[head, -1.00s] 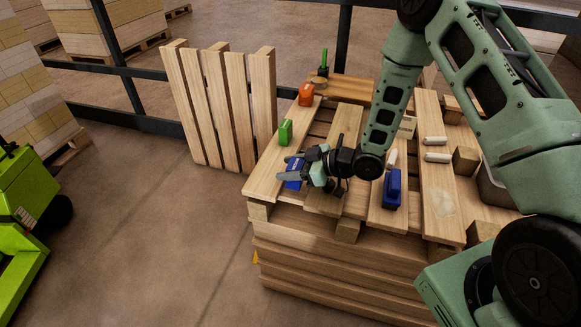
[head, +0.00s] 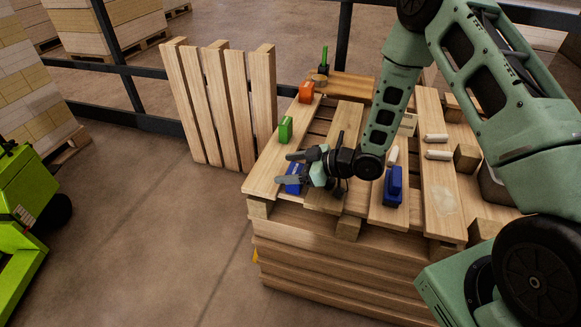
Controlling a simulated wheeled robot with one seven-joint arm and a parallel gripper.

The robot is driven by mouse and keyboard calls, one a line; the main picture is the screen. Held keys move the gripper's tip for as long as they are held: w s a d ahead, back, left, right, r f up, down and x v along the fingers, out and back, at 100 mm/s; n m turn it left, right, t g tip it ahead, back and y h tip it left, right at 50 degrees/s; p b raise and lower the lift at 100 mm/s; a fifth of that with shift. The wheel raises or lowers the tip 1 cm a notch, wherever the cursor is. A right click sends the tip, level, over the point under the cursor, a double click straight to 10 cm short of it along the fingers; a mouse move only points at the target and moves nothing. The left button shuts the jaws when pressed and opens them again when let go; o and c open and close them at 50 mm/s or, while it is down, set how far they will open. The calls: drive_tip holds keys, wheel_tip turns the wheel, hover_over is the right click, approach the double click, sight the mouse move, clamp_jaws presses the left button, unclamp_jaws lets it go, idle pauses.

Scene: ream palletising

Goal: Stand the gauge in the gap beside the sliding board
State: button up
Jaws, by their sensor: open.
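My gripper (head: 284,168) is open over the near left part of the stacked pallets, its fingers pointing left. A blue block (head: 293,181) sits on the leftmost top board, beside and partly behind the fingers; they do not appear shut on it. A green block (head: 285,129) and an orange block (head: 306,92) stand farther along the same board. A blue piece with a raised handle (head: 393,187) rests on a board right of my wrist. I cannot tell which piece is the gauge. A slanted top board (head: 346,130), with gaps beside it, may be the sliding board; my wrist hides part of it.
A slatted pallet (head: 222,105) leans upright behind the stack, by a dark rail (head: 148,122). White cylinders (head: 437,146) and wooden blocks (head: 467,158) lie at right. A lime-green machine (head: 22,205) stands at far left. The floor between is clear.

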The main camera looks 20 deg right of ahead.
drive_tip(key=shift+r, duration=0.1)
drive_tip(key=shift+r+p, duration=0.25)
drive_tip(key=shift+p, duration=0.05)
drive_tip(key=shift+r+p, duration=0.45)
drive_tip(key=shift+r, duration=0.15)
drive_tip(key=v, duration=1.1)
drive_tip(key=shift+s+d+f+b, duration=0.15)
drive_tip(key=shift+d+b, duration=0.15)
drive_tip(key=shift+b, duration=0.1)
drive_tip(key=a+r+g+h, duration=0.2)
drive_tip(key=a+r+h, duration=0.4)
drive_tip(key=a+h, duration=0.1)
drive_tip(key=s+a+r+m+g+h, duration=0.1)
drive_tip(key=s+a+r+g, duration=0.1)
drive_tip(key=s, duration=0.6)
drive_tip(key=s+a+r+m+g+h, duration=0.1)
drive_tip(key=s+r, duration=0.3)
drive_tip(key=s, duration=0.4)
drive_tip(key=s+a+r+m+g+h, duration=0.1)
drive_tip(key=s+a+r+g, duration=0.2)
drive_tip(key=s, duration=0.6)
drive_tip(key=shift+a, duration=0.15)
